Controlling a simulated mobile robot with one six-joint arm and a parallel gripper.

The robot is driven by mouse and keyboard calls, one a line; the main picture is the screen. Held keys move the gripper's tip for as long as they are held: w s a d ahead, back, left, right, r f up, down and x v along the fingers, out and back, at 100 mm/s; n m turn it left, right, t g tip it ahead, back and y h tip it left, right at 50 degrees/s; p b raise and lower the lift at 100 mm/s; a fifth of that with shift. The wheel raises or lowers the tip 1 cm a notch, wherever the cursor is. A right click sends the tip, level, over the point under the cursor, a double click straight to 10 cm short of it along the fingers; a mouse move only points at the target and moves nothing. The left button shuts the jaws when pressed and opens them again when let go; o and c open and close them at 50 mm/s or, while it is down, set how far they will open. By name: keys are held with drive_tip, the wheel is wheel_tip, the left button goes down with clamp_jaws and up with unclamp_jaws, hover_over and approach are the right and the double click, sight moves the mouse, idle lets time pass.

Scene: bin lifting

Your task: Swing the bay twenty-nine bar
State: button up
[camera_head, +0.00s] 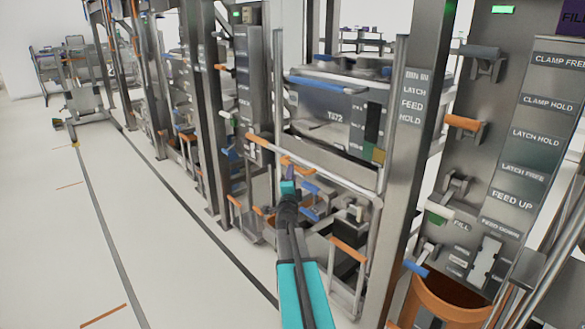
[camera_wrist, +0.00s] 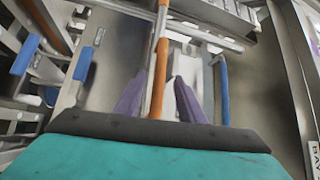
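In the wrist view, an orange-sleeved bar (camera_wrist: 159,75) runs up the picture between the two purple fingers of my gripper (camera_wrist: 160,98). The fingers are apart, with a visible gap between the bar and the right finger; the left finger is close to the bar, and I cannot tell whether it touches. In the head view, my gripper (camera_head: 289,172) is small and partly hidden at the end of my teal arm, among the orange and blue handles of the middle bay. A long pale bar (camera_head: 325,174) with an orange end crosses that bay. No bay number twenty-nine is legible.
Steel posts (camera_head: 397,160) flank the bay. A labelled panel (camera_head: 535,130) with several levers stands at the right, above an orange bin (camera_head: 440,295). Blue handles (camera_wrist: 223,90) lie beside the fingers in the wrist view. The pale floor (camera_head: 60,220) at left is clear.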

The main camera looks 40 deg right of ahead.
drive_tip(key=shift+x, duration=3.2)
clamp_jaws()
